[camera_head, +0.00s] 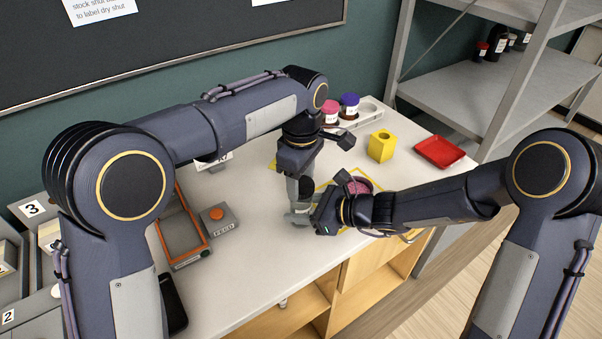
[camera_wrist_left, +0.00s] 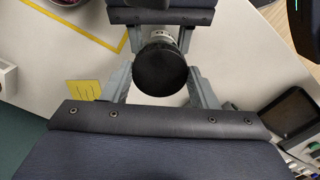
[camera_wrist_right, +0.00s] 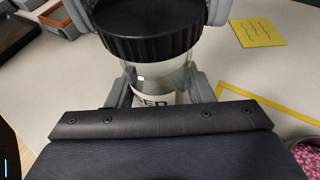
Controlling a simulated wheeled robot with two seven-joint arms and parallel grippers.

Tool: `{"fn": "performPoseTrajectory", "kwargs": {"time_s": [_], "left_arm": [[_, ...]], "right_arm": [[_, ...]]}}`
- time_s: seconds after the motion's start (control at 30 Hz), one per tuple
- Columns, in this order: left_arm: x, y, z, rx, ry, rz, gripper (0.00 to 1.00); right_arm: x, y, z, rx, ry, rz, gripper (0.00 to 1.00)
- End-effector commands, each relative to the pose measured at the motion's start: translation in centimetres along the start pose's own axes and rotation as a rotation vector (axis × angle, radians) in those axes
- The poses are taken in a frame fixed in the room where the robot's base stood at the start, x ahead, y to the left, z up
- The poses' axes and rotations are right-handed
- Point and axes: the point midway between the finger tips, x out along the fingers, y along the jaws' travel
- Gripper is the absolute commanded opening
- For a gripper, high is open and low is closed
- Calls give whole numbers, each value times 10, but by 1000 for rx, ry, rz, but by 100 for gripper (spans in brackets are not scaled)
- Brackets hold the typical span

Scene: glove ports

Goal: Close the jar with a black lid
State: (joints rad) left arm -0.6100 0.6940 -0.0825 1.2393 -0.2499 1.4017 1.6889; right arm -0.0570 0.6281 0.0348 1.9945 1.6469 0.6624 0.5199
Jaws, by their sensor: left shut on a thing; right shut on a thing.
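The black lid (camera_wrist_left: 160,68) is between the fingers of my left gripper (camera_wrist_left: 160,45), which is shut on it from above. In the right wrist view the lid (camera_wrist_right: 146,30) shows its ribbed side. The clear glass jar (camera_wrist_right: 163,76) stands right under the lid, with a white label partly hidden by my right gripper. My right gripper (camera_wrist_right: 158,88) is shut around the jar's body from the side. In the head view my left gripper (camera_head: 299,188) is above my right gripper (camera_head: 300,216). The lid is lined up over the jar's mouth; I cannot tell whether it is fully seated.
A bowl with pink contents (camera_head: 360,184) stands close to my right wrist. A yellow block (camera_head: 382,147), a red tray (camera_head: 440,151) and a white rack (camera_head: 368,115) with lidded jars are behind. An orange-rimmed tray (camera_head: 203,236) and a button box (camera_head: 220,222) lie left.

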Motion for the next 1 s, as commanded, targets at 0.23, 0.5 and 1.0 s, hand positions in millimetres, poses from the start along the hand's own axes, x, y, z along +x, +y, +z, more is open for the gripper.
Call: {"fn": "performPoseTrajectory", "kwargs": {"time_s": [0.23,0.5,1.0], "left_arm": [[0,0,0,-1,0,0,32],[1,0,0,-1,0,0,32],[18,0,0,-1,-1,2,32]], "right_arm": [[0,0,0,0,0,0,6],[0,0,0,0,0,0,6],[0,0,0,0,0,0,6]]}}
